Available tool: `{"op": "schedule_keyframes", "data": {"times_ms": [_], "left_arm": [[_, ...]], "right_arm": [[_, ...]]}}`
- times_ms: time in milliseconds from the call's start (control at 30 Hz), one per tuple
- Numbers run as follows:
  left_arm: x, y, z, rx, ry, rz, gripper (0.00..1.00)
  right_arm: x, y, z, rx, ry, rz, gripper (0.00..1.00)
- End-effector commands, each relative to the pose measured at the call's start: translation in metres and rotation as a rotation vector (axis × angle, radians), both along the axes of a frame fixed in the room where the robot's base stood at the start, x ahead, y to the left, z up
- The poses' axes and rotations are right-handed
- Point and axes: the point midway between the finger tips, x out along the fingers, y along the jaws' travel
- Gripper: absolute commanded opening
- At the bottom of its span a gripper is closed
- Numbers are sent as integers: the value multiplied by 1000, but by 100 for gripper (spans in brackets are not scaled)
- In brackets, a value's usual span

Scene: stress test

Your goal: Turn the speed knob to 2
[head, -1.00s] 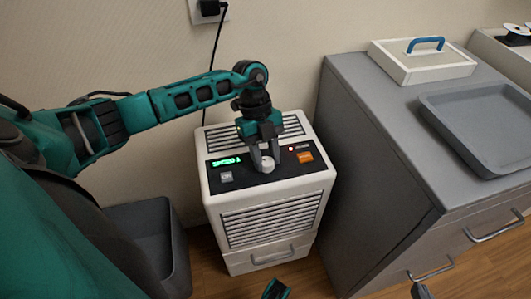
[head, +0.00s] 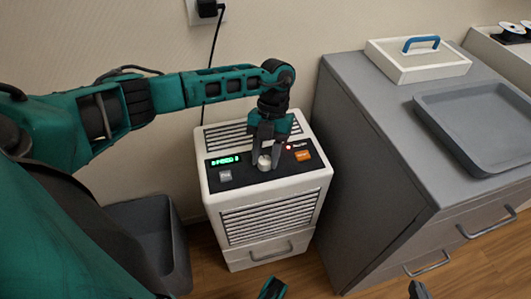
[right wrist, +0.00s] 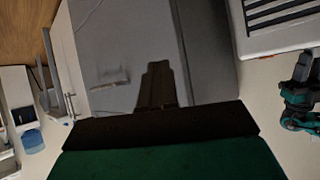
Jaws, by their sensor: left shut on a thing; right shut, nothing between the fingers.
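The speed knob (head: 264,163) is a pale round knob on the black top panel of a white slatted unit (head: 270,215). My left gripper (head: 266,160) points down from above, with its fingers shut on the knob's sides. A green display (head: 225,160) is lit on the panel to the left; its text is too small to read surely. A grey button (head: 225,176) lies below the display and an orange button (head: 303,155) lies to the right. My right gripper shows in the right wrist view (right wrist: 157,85), shut and empty, away from the knob.
A grey cabinet (head: 365,150) stands close to the unit's right, with a grey tray (head: 480,120) and a white box with a blue handle (head: 418,65) on top. A dark grey bin (head: 160,240) stands at the left. A black cord (head: 213,60) hangs behind the unit.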

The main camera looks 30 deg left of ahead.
Motion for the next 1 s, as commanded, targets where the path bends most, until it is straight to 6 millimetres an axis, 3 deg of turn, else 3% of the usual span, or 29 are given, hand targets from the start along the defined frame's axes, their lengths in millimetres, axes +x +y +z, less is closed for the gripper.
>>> {"op": "schedule_keyframes", "data": {"times_ms": [667,700,933,1000], "left_arm": [[1,0,0,2,-2,-67,7],[1,0,0,2,-2,-67,38],[0,0,0,1,-2,-66,60],[0,0,0,1,-1,-66,61]], "right_arm": [[0,0,-1,1,1,-1,0],[-1,0,-1,0,2,0,0],[-1,0,-1,1,2,-1,0],[-1,0,-1,1,2,-1,0]]}}
